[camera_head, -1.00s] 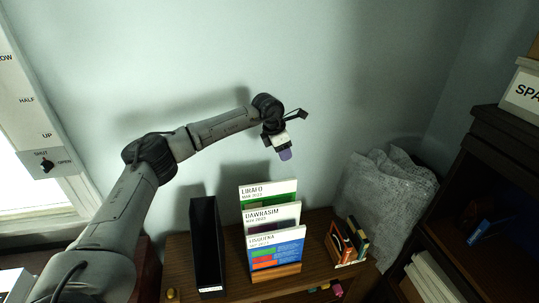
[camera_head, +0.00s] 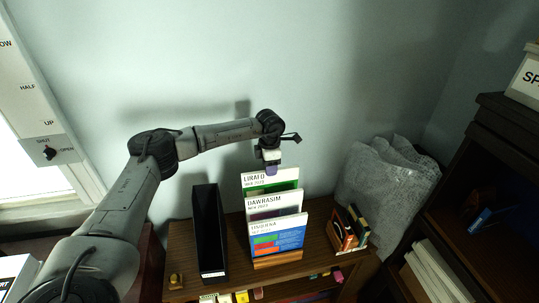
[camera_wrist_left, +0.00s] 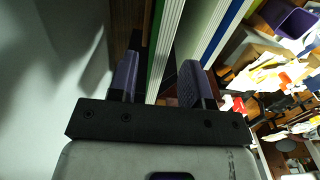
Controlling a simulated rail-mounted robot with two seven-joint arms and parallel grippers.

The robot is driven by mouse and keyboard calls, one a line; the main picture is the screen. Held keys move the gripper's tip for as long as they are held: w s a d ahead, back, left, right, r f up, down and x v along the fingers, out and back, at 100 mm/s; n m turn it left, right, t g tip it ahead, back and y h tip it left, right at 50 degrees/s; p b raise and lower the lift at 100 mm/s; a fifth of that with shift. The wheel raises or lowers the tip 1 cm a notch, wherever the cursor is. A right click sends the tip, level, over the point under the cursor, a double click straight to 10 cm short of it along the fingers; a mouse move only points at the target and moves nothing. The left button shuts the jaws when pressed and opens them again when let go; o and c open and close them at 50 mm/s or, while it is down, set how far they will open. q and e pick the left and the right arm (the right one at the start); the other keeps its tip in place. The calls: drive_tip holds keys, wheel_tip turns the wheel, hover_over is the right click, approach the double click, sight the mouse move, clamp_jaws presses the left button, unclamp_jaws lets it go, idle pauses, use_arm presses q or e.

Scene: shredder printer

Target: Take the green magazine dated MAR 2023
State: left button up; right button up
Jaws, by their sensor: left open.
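The green magazine (camera_head: 284,186), titled LIRAFO and dated MAR 2023, stands upright at the back of a small wooden holder. The purple-covered DAWRASIM magazine (camera_head: 287,203) and the blue-covered front magazine (camera_head: 280,239) stand before it and hide its lower part. My left gripper (camera_head: 271,169) is open and points down at the green magazine's top edge. In the left wrist view, the two purple fingers (camera_wrist_left: 160,82) have a pale magazine edge (camera_wrist_left: 164,45) between them, with a gap beside it. Contact cannot be told. My right gripper is not in view.
A black upright file box (camera_head: 209,230) stands left of the magazines on the wooden cabinet (camera_head: 185,248). Small books (camera_head: 349,232) stand at the right. A wrapped grey bundle (camera_head: 385,190) and a dark shelf (camera_head: 490,150) lie farther right. The wall is close behind.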

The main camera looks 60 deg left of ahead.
use_arm(q)
drive_tip(key=shift+f, duration=2.3)
clamp_jaws()
drive_tip(key=shift+r, duration=0.15)
drive_tip(key=shift+r+p, duration=0.9)
drive_tip(key=shift+p, duration=0.05)
